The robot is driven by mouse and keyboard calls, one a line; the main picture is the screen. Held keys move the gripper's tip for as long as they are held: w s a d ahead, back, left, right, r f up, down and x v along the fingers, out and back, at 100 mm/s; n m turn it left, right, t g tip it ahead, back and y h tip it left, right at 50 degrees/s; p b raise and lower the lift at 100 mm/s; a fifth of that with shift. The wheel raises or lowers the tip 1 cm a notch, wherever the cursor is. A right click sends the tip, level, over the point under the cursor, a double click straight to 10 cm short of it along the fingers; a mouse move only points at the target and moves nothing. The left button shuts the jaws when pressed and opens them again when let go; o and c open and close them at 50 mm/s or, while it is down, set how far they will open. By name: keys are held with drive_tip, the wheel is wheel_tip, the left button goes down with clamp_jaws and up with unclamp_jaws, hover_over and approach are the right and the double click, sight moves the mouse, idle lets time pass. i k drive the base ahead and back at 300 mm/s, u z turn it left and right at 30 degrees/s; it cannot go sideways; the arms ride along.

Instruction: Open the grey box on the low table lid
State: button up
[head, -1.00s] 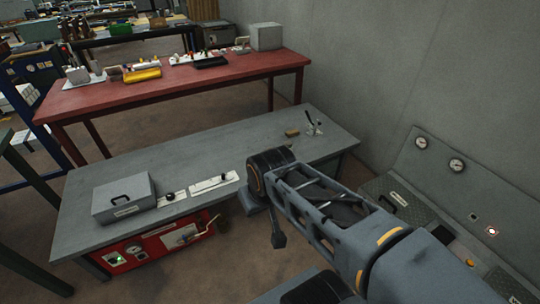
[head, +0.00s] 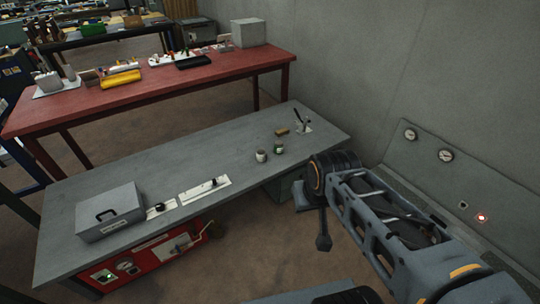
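The grey box (head: 108,211) sits on the left end of the low grey table (head: 200,165). Its lid is shut and carries a black handle (head: 106,214) near the front edge. My arm reaches in from the lower right, and a narrow dark part at its end (head: 323,236) hangs down beyond the table's front edge. This seems to be my gripper, well to the right of the box and apart from it. Its fingers cannot be made out.
Beside the box are a black knob (head: 158,207) and a white slider plate (head: 205,190). Two small cans (head: 261,155) (head: 279,148), a brown block (head: 282,131) and a lever (head: 302,122) stand farther right. A red table (head: 150,90) stands behind.

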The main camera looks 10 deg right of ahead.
sight(93, 212)
drive_tip(key=u, duration=1.8)
drive_tip(key=i, duration=0.4)
drive_tip(key=u, duration=0.55)
drive_tip(key=i, duration=1.95)
drive_tip(key=z, duration=0.75)
